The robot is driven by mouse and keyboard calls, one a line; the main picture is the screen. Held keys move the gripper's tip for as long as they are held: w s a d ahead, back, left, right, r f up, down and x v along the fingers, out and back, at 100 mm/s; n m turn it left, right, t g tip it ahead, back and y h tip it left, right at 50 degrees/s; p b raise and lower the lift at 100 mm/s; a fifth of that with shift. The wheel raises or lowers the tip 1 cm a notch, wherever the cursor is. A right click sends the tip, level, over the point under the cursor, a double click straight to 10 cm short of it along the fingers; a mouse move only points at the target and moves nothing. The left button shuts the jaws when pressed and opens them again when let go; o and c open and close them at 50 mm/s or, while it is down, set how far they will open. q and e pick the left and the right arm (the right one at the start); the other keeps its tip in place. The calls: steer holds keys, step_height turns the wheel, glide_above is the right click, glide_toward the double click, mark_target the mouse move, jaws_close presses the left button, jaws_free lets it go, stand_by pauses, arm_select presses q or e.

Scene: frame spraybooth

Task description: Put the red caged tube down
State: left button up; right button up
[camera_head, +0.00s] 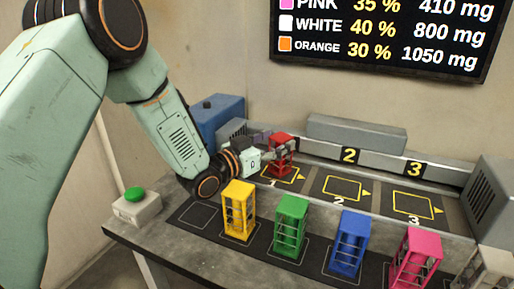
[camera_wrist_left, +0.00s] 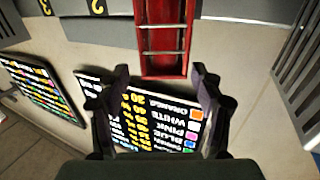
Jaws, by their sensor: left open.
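The red caged tube (camera_head: 281,148) stands upright at the bay marked 1 (camera_head: 283,177), at the back of the bench. It also shows in the left wrist view (camera_wrist_left: 163,65), at the top middle, in line with the gap between my fingers. My left gripper (camera_head: 269,149) is right beside the tube, on its left in the head view. Its two fingers (camera_wrist_left: 164,72) are spread apart and hold nothing. I cannot tell how far the tube sits between the fingertips. My right gripper is not in view.
Yellow (camera_head: 239,208), green (camera_head: 291,226), blue (camera_head: 349,242) and pink (camera_head: 418,256) caged tubes stand in a front row. Bays 2 (camera_head: 342,189) and 3 (camera_head: 413,205) are empty. A green button (camera_head: 134,194) is at the left. A dose screen (camera_head: 384,35) hangs behind.

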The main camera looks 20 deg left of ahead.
arm_select(q)
steer(key=p+v, duration=0.1)
steer(key=v, duration=0.8)
steer(key=shift+p, duration=0.35)
steer(key=shift+a, duration=0.1)
